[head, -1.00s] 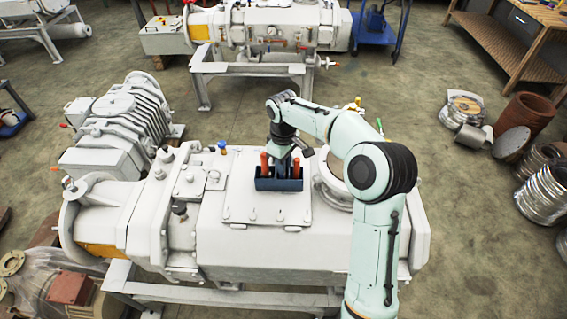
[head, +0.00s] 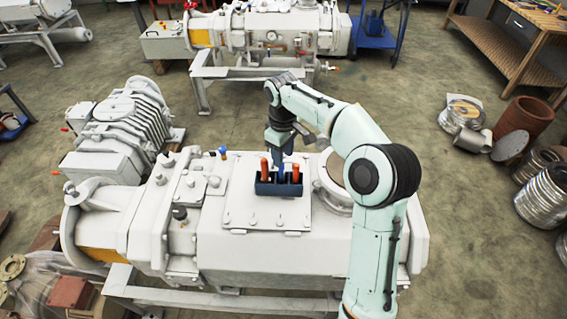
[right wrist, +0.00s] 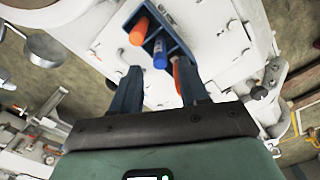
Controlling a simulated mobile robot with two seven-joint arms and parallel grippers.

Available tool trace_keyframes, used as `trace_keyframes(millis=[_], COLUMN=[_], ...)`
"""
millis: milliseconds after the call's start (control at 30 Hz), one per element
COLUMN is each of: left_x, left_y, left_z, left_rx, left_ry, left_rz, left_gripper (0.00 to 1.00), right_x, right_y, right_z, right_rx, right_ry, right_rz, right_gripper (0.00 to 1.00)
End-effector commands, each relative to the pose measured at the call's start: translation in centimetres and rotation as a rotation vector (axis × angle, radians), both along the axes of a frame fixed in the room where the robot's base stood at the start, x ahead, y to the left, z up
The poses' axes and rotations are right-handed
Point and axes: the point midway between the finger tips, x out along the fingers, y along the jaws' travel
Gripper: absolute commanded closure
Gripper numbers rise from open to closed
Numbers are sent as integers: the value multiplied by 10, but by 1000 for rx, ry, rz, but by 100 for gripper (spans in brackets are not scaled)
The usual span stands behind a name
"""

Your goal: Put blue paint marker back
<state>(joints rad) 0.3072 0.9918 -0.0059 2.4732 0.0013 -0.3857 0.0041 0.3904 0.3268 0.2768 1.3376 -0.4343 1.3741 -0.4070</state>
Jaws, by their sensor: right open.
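The blue paint marker (right wrist: 160,53) stands in a small dark blue holder (head: 279,188) on top of the machine's flat plate. It is between two orange markers, one (right wrist: 138,31) on one side and one (right wrist: 178,76) on the other. In the head view the blue marker (head: 281,173) shows as a thin blue shape below my gripper. My right gripper (right wrist: 158,68) is open above the holder, its two fingers apart with nothing held between them. My left gripper is not in view.
The holder sits on a pale plate (head: 240,207) of the large white vacuum pump (head: 290,250). A round flange opening (head: 333,172) lies right of it. A small blue-topped fitting (head: 223,153) stands to the left. Air above the plate's left side is clear.

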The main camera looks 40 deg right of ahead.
Motion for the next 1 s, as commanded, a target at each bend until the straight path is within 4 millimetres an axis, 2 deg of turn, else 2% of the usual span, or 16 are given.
trace_keyframes(millis=[33,100,300,1000], left_x=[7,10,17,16], left_y=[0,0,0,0], left_z=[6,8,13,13], left_rx=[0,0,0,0], left_ry=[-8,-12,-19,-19], left_rz=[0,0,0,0], left_gripper=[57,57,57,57], right_x=[3,2,2,0], right_y=[0,0,0,0], right_z=[15,28,49,52], right_rx=[-1,1,0,1], right_ry=[-7,-5,-2,1], right_rz=[0,0,0,0], right_gripper=[56,56,56,56])
